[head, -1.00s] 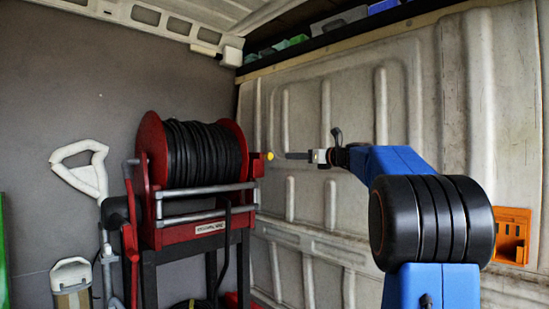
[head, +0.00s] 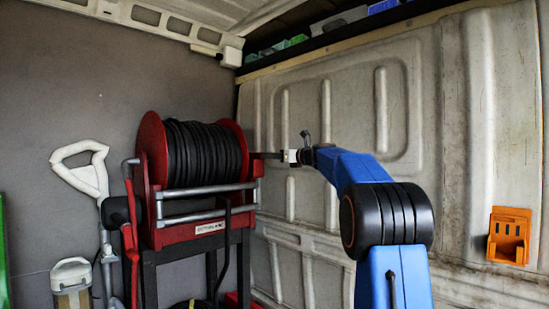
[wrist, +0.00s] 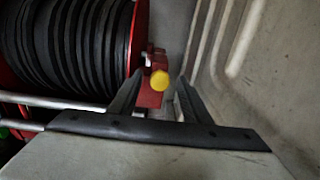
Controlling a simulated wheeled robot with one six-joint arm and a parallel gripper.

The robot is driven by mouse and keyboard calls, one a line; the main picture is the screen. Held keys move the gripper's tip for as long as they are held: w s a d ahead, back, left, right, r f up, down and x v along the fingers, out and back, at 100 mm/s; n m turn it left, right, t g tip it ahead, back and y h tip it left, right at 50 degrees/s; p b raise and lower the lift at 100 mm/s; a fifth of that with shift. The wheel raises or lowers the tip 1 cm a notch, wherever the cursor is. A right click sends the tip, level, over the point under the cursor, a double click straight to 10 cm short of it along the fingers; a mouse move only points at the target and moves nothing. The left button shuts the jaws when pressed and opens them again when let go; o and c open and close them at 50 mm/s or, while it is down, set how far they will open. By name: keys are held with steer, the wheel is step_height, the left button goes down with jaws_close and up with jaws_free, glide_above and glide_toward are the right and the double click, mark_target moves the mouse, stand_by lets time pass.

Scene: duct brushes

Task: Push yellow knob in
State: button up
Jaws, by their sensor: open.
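The yellow knob (wrist: 159,80) sits on a red block (wrist: 151,98) beside the hose reel in the wrist view. It appears between my two dark fingers, near their tips, with a gap on each side. My gripper (wrist: 160,84) is open and empty. In the head view my gripper (head: 266,155) reaches the right side of the red reel (head: 240,128) at knob height, and the knob is hidden there. I cannot tell whether the fingers touch the knob or the block.
Black hose (head: 203,150) is wound on the reel, above a silver bar (head: 205,190) and a red frame. A ribbed pale van wall (head: 410,110) stands close on the right. An orange holder (head: 509,235) hangs there.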

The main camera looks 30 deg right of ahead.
jaws_close()
steer(key=shift+x, duration=1.15)
steer(key=shift+r, duration=0.1)
jaws_free()
steer(key=shift+w, duration=0.1)
steer(key=v, duration=1.7)
steer(key=shift+s, duration=0.25)
